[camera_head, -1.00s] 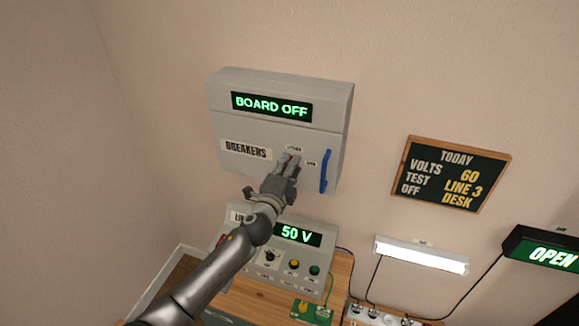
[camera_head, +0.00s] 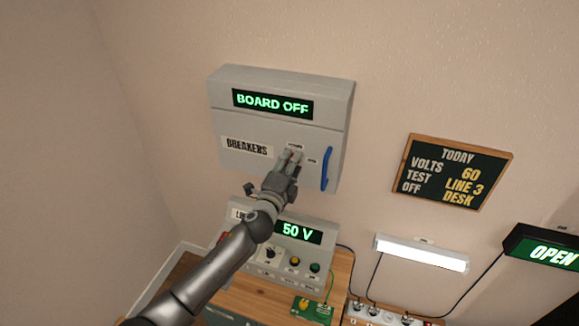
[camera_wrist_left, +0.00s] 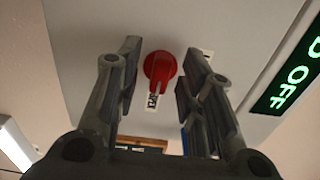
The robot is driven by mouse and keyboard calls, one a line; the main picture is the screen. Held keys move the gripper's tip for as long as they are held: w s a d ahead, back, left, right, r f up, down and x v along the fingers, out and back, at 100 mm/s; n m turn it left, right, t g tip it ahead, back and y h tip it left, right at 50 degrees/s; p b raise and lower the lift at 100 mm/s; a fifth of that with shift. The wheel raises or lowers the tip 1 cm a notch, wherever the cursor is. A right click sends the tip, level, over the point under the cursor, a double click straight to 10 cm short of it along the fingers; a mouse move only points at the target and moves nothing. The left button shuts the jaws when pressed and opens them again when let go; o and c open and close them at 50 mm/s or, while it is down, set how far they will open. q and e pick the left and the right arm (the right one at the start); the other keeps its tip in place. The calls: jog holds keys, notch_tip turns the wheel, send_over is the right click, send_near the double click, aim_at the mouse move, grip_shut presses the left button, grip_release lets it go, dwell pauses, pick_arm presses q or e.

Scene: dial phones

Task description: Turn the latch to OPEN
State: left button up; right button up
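The latch is a red round knob (camera_wrist_left: 160,68) on the front of the grey BREAKERS box (camera_head: 225,103). In the left wrist view an OPEN label (camera_wrist_left: 152,101) sits just below the knob, and the knob's ridge appears to run down toward it. A second label (camera_wrist_left: 207,53) is partly hidden by a finger. My left gripper (camera_head: 291,157) is at the knob, with its fingers open on either side; the wrist view shows the gripper (camera_wrist_left: 157,78) with gaps to the knob. The head view mostly hides the knob. My right gripper is not in view.
A blue handle (camera_head: 327,168) stands at the box's right edge. The box display (camera_head: 272,104) reads BOARD OFF. Below are a grey console (camera_head: 320,258) showing 50 V and a wooden bench (camera_head: 255,302). A chalkboard (camera_head: 452,171) and lamp (camera_head: 422,252) are right.

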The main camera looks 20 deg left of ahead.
pick_arm(q)
jog(key=s, duration=1.2)
jog(key=shift+a, duration=0.25)
jog(key=s+a+f+n+g, duration=0.1)
jog(key=s+f+n+g, duration=0.2)
jog(key=f, duration=0.9)
jog(key=s+a+f+n+g+y, duration=0.1)
jog(key=s+a+f+n+g, duration=0.3)
jog(key=f, duration=0.8)
jog(key=s+d+f+g, duration=0.15)
jog(key=s+f, duration=0.45)
jog(key=f, duration=0.6)
jog(key=s+f+n+g, duration=0.2)
jog(key=s+f, duration=0.4)
jog(key=s, duration=0.6)
jog(key=s+f+n+g, duration=0.3)
jog(key=s+f, duration=0.4)
jog(key=s, duration=0.5)
jog(key=s+f+n+g, duration=0.3)
jog(key=s+f, duration=0.4)
jog(key=s, duration=0.5)
jog(key=shift+d+n, duration=0.25)
jog(key=shift+n, duration=0.35)
jog(key=shift+g, duration=0.25)
